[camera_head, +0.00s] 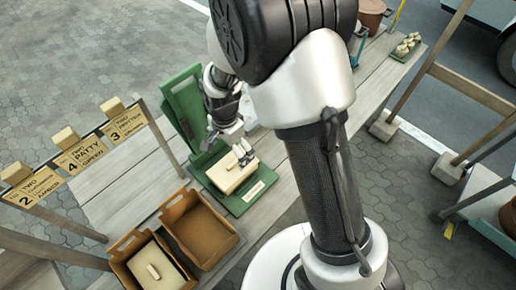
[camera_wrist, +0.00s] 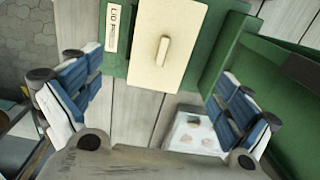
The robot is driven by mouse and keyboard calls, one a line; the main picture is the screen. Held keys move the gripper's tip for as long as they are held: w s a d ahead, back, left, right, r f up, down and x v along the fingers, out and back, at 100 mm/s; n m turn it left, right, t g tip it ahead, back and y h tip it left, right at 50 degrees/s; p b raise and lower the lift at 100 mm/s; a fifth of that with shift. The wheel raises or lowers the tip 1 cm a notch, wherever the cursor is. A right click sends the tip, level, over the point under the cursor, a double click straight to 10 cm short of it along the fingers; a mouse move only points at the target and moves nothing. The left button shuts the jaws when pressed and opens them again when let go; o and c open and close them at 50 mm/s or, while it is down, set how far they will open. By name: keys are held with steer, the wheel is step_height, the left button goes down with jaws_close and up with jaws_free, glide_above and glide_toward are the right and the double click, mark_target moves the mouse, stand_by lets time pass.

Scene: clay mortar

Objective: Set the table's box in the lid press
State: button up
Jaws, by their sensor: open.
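The green lid press (camera_head: 239,203) stands on the wooden table with its tall lid plate raised at the back left. A cream box (camera_head: 226,178) with a bar handle on top sits on the press base. In the wrist view the same box (camera_wrist: 153,66) lies on the green base beside the label (camera_wrist: 113,28) reading "LID PRESS". My gripper (camera_head: 229,146) is close above the box's back edge. In the wrist view my gripper (camera_wrist: 152,95) has its blue-padded fingers wide apart, with nothing between them. Whether a fingertip touches the box I cannot tell.
An empty brown crate (camera_head: 201,231) stands in front of the press. Another crate (camera_head: 119,268) beside it holds a similar cream box (camera_head: 155,271). Number signs (camera_head: 84,153) line the left. A pale tray (camera_wrist: 195,133) lies close to my right finger in the wrist view.

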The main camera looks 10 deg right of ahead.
steer(key=s+d+r+n+t, duration=0.2)
steer(key=s+d+r+n, duration=0.25)
steer(key=r, duration=0.65)
steer(key=s+d+r+n+t, duration=0.1)
steer(key=s+d+r+n, duration=0.2)
steer(key=s+d+r, duration=0.5)
steer(key=s+r+n+t, duration=0.1)
steer(key=s+r+n, duration=0.2)
steer(key=s+r, duration=0.2)
steer(key=shift+s+r+n+t, duration=0.3)
steer(key=shift+s+r+n, duration=0.1)
steer(key=shift+s, duration=0.65)
